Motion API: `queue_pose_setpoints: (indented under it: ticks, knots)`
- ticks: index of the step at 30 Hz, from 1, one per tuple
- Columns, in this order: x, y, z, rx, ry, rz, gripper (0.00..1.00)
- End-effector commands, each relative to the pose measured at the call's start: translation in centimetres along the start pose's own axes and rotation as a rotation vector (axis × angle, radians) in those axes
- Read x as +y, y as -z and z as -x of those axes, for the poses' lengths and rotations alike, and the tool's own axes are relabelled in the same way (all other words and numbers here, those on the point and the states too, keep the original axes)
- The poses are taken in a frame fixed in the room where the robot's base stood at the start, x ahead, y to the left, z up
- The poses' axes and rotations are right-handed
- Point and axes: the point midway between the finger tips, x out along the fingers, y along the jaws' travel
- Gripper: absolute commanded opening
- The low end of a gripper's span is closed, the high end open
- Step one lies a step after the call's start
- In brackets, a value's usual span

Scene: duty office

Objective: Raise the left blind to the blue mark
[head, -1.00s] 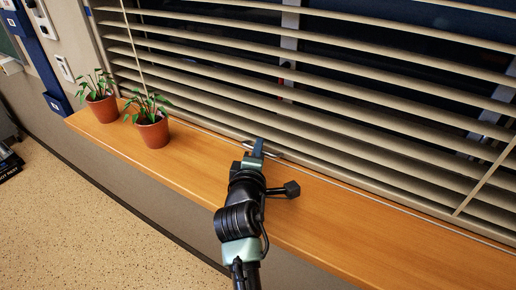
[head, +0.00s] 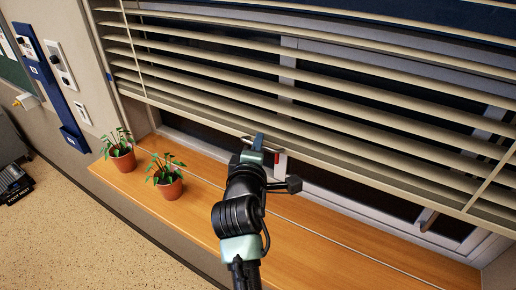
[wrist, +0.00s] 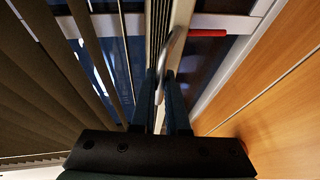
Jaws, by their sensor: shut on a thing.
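The beige slatted blind (head: 370,120) hangs across the window, its bottom rail (head: 190,115) clear above the sill. My gripper (head: 258,143) is at the rail, shut on the blind's metal handle (head: 245,138). In the wrist view the curved silver handle (wrist: 175,48) runs between my gripper's fingers (wrist: 165,88), beside the rail (wrist: 154,30). A small blue mark (head: 109,77) shows on the frame at the blind's left edge, slightly above the rail's left end. My fingers hide part of the handle.
Two potted plants (head: 122,157) (head: 169,180) stand on the wooden sill (head: 310,232), left of my arm. A red window handle (wrist: 208,33) is close to my gripper. A blue wall panel (head: 50,85) and switches are at the left. The sill right of my arm is clear.

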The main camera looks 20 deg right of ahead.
Motion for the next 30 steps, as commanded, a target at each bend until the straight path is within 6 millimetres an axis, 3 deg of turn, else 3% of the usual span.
queue_pose_setpoints:
  ticks: [1,7,24,25,30]
  knots:
    - [1.8,0.2,0.3,0.003,-0.005,-0.001,0.0]
    - [3.9,0.4,0.8,0.002,-0.003,0.0,0.0]
    - [4.5,0.5,0.9,0.002,-0.002,0.0,0.0]
    - [4.5,0.5,0.9,0.002,-0.002,0.0,0.16]
    - [4.5,0.4,0.9,0.001,0.0,0.0,0.42]
